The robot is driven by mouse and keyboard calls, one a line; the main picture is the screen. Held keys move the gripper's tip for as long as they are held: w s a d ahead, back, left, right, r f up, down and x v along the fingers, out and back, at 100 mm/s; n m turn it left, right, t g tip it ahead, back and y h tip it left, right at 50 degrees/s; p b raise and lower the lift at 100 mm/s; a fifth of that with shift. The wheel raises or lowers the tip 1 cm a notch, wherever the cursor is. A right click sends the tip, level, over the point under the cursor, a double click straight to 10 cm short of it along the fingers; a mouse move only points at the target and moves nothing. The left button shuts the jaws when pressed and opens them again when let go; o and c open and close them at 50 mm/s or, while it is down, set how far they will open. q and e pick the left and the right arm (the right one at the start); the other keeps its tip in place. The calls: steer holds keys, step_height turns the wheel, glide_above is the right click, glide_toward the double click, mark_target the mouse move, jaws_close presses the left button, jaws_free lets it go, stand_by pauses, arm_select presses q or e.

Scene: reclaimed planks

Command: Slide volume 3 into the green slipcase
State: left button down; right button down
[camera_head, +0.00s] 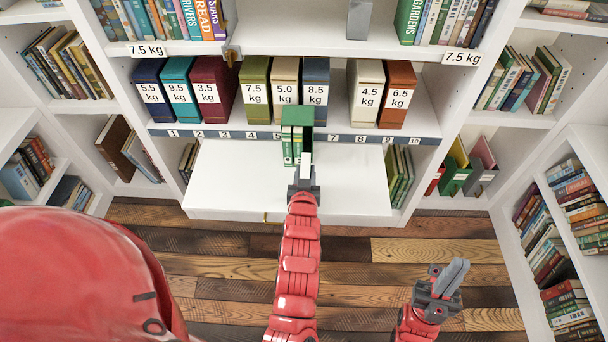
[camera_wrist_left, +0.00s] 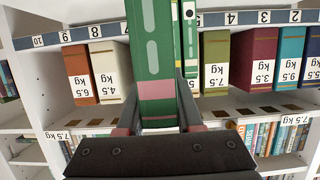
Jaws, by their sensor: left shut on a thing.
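The green slipcase (camera_head: 297,114) stands upright on the white pull-out shelf in the head view. Two thin green volumes with white labels (camera_head: 292,150) show at its front, on the left side. My left gripper (camera_head: 304,176) is right in front of it, shut on a green book, taken as volume 3 (camera_wrist_left: 153,40). In the left wrist view its green spine has a pale stripe and a pink band between the fingers. How far it reaches into the slipcase is hidden. My right gripper (camera_head: 448,280) is empty, low at the right; its finger gap is unclear.
The pull-out shelf (camera_head: 235,180) has free room on both sides of the slipcase. Behind it runs a numbered strip (camera_head: 235,134) under a row of weight-labelled boxes (camera_head: 212,90). Bookcases with books (camera_head: 565,200) stand at the sides, and the plank floor is clear.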

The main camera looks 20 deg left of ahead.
mark_target(306, 156)
arm_select(q)
steer(key=shift+w+a+b, duration=0.15)
steer(key=shift+w+b, duration=0.25)
steer(key=shift+w, duration=0.15)
steer(key=shift+w+a+b, duration=0.15)
steer(key=shift+w+b, duration=0.25)
steer(key=shift+w, duration=0.1)
steer(key=shift+w+a+b, duration=0.25)
steer(key=shift+w+b, duration=0.15)
steer(key=shift+w, duration=0.35)
steer(key=shift+w+a+b, duration=0.2)
steer(key=shift+w+b, duration=0.2)
steer(key=shift+w, duration=0.35)
steer(key=shift+w+r, duration=0.1)
steer(key=shift+w, duration=0.2)
steer(key=shift+b, duration=0.55)
steer(key=shift+w+a+b, duration=0.3)
steer(key=shift+w+b, duration=0.15)
steer(key=shift+w, duration=0.35)
steer(key=shift+s+d, duration=0.1)
steer(key=shift+s, duration=0.1)
